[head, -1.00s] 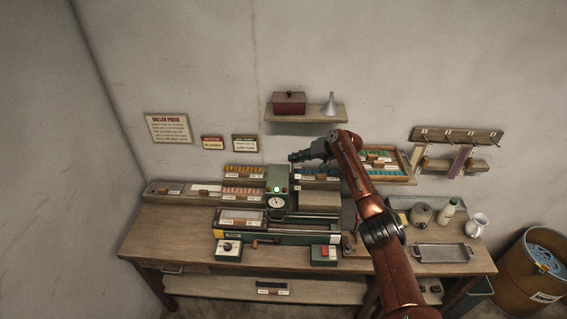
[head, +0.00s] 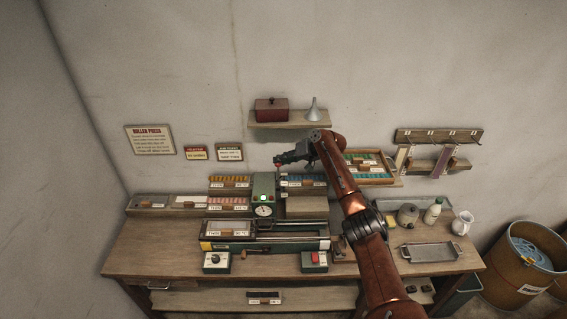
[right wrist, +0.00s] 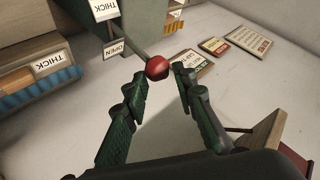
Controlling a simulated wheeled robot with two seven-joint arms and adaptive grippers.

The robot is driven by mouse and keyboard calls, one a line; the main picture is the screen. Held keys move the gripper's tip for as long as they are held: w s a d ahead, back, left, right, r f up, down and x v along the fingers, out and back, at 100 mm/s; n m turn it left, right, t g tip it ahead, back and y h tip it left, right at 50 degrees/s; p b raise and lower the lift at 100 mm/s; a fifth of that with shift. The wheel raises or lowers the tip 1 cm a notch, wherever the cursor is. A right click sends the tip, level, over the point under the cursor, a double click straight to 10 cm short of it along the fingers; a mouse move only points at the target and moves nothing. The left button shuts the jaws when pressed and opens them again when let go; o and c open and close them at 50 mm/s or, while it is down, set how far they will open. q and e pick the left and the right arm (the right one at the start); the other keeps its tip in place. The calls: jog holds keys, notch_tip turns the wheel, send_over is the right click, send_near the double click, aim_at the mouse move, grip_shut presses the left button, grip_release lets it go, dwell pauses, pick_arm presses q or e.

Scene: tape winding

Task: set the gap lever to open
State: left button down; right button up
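The gap lever is a thin rod with a red ball knob (right wrist: 157,68) in the right wrist view. A small OPEN sign (right wrist: 115,48) is beside the rod, with a THICK sign (right wrist: 105,8) further along. My right gripper (right wrist: 160,77) is open, with the red knob between or just beyond its fingertips; I cannot tell whether they touch it. In the head view my right gripper (head: 279,162) is above the green roller machine (head: 263,191), which has a lit green lamp and a dial. The lever is mostly hidden there. My left gripper is out of view.
A wooden bench (head: 165,245) carries the machine, racks of coloured strips and a metal tray (head: 430,253). A wall shelf (head: 290,122) holds a red box and a funnel. Wall signs (head: 150,140) hang left. A barrel (head: 525,262) stands right of the bench.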

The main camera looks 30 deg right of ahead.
jog(key=shift+o, duration=1.3)
jog(key=shift+w+f, duration=0.1)
jog(key=shift+f, duration=0.15)
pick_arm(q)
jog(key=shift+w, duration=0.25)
pick_arm(e)
jog(key=v, duration=1.2)
jog(key=shift+d, duration=0.1)
